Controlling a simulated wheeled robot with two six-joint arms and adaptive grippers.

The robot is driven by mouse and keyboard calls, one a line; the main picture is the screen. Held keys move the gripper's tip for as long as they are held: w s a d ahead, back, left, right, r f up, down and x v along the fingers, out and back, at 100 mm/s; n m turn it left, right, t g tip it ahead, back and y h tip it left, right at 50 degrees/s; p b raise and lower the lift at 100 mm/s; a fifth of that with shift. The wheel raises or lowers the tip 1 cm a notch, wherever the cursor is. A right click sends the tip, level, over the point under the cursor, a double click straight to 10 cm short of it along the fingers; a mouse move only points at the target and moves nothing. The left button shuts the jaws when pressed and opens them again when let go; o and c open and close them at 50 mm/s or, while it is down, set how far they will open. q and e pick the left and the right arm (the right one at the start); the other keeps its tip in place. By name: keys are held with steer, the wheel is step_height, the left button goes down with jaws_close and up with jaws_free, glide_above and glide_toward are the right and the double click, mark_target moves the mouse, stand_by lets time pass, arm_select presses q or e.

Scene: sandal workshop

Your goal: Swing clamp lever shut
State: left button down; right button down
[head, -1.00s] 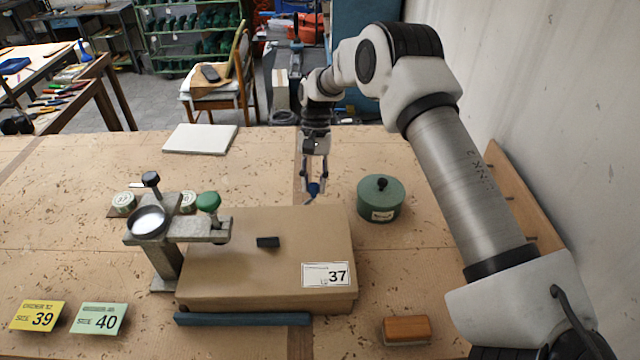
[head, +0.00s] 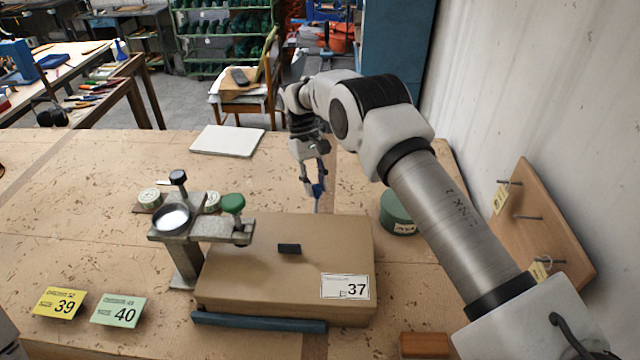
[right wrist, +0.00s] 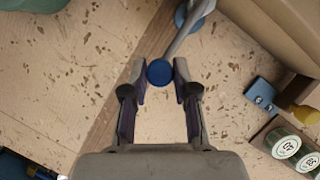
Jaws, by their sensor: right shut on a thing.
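My right gripper (head: 316,186) is shut on the blue knob (right wrist: 160,72) of the clamp lever, behind the far edge of the tan box (head: 300,262). In the right wrist view the knob sits between the fingertips. The grey lever rod (right wrist: 184,34) runs up from it to a round blue base (right wrist: 190,14) beside the box. In the head view the lever stands upright or slightly tilted, its lower part hidden behind the box. I cannot tell whether the clamp is closed. My left gripper is not in view.
A green round tin (head: 396,212) is to the right. Cards 39 (head: 60,303) and 40 (head: 117,310) lie front left. The table's back left is mostly clear.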

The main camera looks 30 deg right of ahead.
steer(key=shift+a+f, duration=0.1)
steer(key=shift+f, duration=0.05)
stand_by(0.3)
steer(key=c, duration=1.2)
jaws_free()
steer(key=shift+w, duration=0.1)
steer(key=shift+v, duration=3.75)
steer(key=shift+a+f, duration=0.1)
